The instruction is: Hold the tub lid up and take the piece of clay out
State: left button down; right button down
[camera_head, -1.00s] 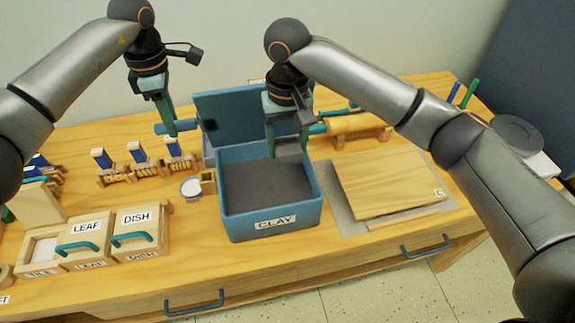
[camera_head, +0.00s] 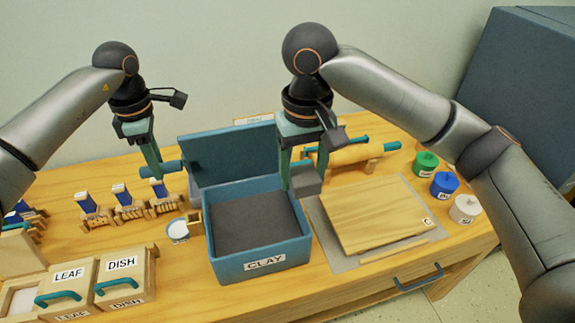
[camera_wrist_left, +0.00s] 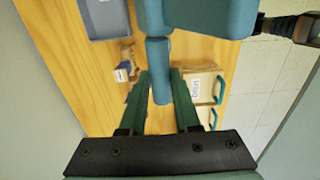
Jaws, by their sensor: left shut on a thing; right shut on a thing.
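The blue tub (camera_head: 262,263) labelled CLAY stands on the table, with a dark grey inside. Its lid (camera_head: 232,155) is tilted up at the back. My left gripper (camera_head: 157,172) is shut on the round blue lid handle (camera_wrist_left: 157,60) at the lid's left, which lies between the fingers in the left wrist view. My right gripper (camera_head: 298,178) is shut on a grey piece of clay (camera_head: 306,182), held above the tub's right rear rim. The fingers hide part of the piece.
Right of the tub lie a wooden board (camera_head: 375,215) on a grey mat and a rolling pin (camera_head: 358,154). Green (camera_head: 426,163), blue (camera_head: 444,184) and white (camera_head: 465,208) pots stand further right. Labelled LEAF (camera_head: 68,275) and DISH (camera_head: 122,264) boxes and several brushes stand left.

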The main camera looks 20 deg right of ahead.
jog(key=s+d+r, duration=0.2)
jog(key=s+d, duration=0.6)
jog(key=s, duration=0.2)
jog(key=shift+s, duration=0.35)
